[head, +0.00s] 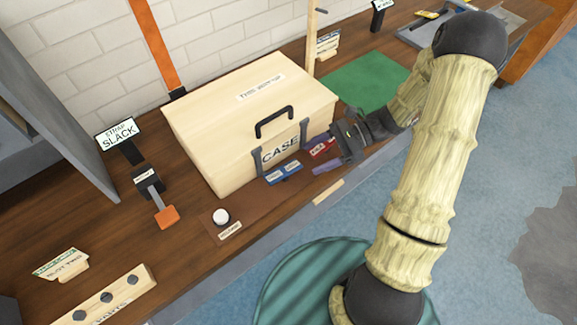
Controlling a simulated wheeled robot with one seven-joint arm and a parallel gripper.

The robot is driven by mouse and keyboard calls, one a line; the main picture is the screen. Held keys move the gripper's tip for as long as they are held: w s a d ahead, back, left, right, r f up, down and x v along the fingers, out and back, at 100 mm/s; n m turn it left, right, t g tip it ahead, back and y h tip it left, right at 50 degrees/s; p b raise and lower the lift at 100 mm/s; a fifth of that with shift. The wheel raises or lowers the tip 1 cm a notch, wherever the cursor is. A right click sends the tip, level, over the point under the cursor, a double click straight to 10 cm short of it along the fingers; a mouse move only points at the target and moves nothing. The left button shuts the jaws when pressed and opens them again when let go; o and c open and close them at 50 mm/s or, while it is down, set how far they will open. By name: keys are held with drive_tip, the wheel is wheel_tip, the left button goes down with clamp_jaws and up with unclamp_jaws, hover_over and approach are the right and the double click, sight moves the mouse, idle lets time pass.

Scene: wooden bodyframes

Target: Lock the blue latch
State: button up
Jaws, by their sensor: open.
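The wooden case (222,158) stands closed on the workbench, with a black handle on its lid and a "CASE" label on its front. The blue latch (283,173) is low at the case's front, left of a red latch (321,148). Both carry small lettering that I cannot read surely. A grey bar stands at each side of the label, above the latches; I cannot tell how each meets its latch. My gripper (322,154) is open at the case's front right, with its fingers around or just before the red latch. It is right of the blue latch and apart from it.
A white knob (220,217) on a brown plate lies before the case. An orange-ended lever (167,216) stands to the left. An orange strap (156,48) runs up the wall behind. A green mat (365,84) lies to the right. The bench front edge is close below my gripper.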

sight(286, 171)
drive_tip(key=x, duration=0.8)
drive_tip(key=shift+f, duration=0.1)
drive_tip(key=shift+c, duration=0.2)
drive_tip(key=c, duration=0.8)
